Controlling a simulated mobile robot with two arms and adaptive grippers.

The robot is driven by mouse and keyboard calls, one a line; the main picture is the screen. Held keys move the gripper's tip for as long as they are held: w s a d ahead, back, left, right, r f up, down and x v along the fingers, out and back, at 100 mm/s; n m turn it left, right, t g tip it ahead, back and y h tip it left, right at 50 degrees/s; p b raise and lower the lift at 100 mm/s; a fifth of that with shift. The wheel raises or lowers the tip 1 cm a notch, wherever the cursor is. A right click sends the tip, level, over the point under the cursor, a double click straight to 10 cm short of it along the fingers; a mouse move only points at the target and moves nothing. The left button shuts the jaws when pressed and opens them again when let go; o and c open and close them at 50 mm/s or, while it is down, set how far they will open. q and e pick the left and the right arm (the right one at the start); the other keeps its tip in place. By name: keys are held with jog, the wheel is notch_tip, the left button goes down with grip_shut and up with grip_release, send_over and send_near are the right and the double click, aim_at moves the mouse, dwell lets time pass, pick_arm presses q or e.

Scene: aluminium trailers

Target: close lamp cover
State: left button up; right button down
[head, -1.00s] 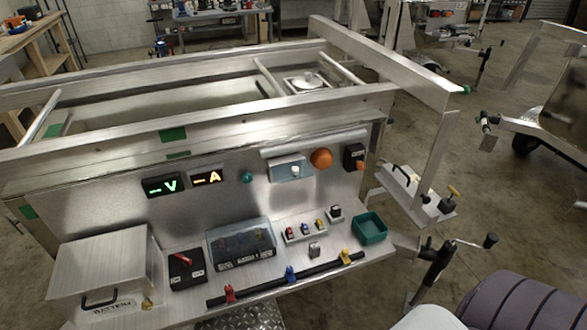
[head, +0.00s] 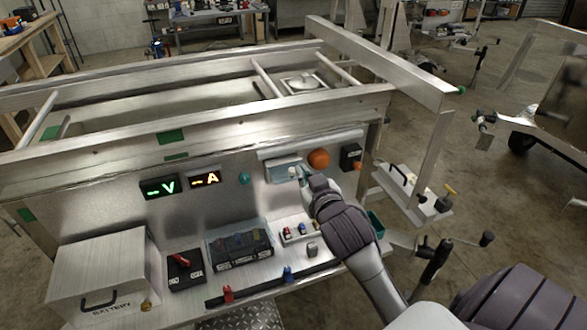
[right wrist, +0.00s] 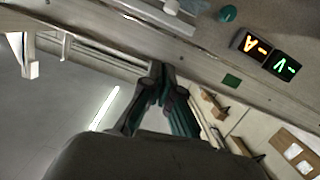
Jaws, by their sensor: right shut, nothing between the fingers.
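A pale housing with a clear bluish front (head: 281,170) is on the upright metal panel, under a light strip; it looks like the lamp with its cover. Its right end is partly hidden by my right gripper (head: 303,174), so I cannot tell how the cover sits. The right gripper is shut and empty, just in front of the housing's right end; contact cannot be told. In the right wrist view the fingertips (right wrist: 159,72) are together, and a pale part at the top edge (right wrist: 170,5) may be the housing. My left gripper is not in view.
An orange dome (head: 319,158) and a dark box (head: 350,156) are right of the housing. A green button (head: 244,178) and the lit displays (head: 160,188) are left. Below, the shelf holds a battery box (head: 100,275), a switch (head: 185,266) and a clear-covered block (head: 238,246).

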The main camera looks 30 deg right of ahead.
jog(key=w+d+f+p, duration=0.2)
jog(key=w+f, duration=0.3)
jog(key=w, duration=0.3)
jog(key=shift+d+f, duration=0.3)
jog(key=shift+w, duration=0.1)
